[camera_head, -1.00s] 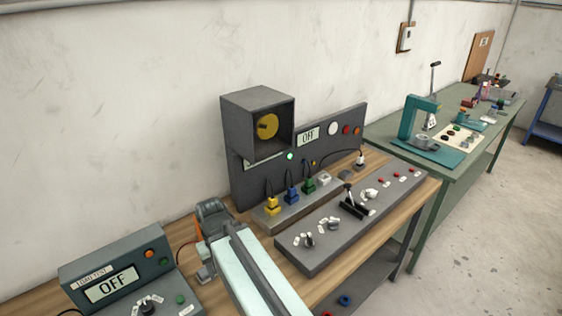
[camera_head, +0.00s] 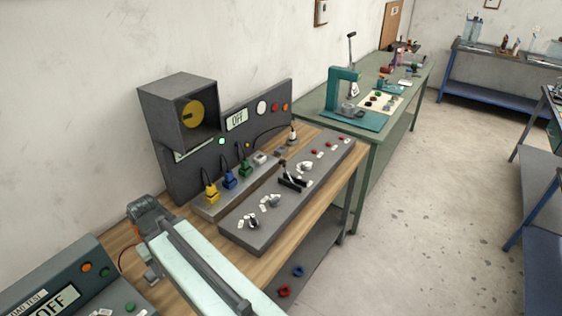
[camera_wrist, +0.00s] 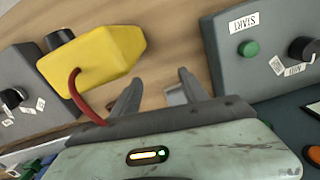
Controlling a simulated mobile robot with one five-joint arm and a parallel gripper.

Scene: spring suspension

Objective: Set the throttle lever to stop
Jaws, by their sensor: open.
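The throttle lever (camera_head: 285,172) appears to be the upright black-knobbed stick on a dark slotted base, on the long grey control panel (camera_head: 262,232) in the head view. Its stick leans a little towards the wall side. Small white labels lie near the panel's controls, too small to read. My gripper (camera_wrist: 158,84) is open and empty over bare wooden bench in the wrist view. It is apart from the lever, which is outside the wrist view. In the head view my arm reaches over the bench left of the panel, and my fingers are not clearly visible there.
A yellow device (camera_wrist: 105,58) with a red cable lies left of my fingers. A grey box with a green button (camera_wrist: 249,48) stands right of them. Coloured plugs (camera_head: 230,178) and a dark speaker-like housing (camera_head: 178,115) stand behind the panel. A green bench (camera_head: 375,125) stands beyond.

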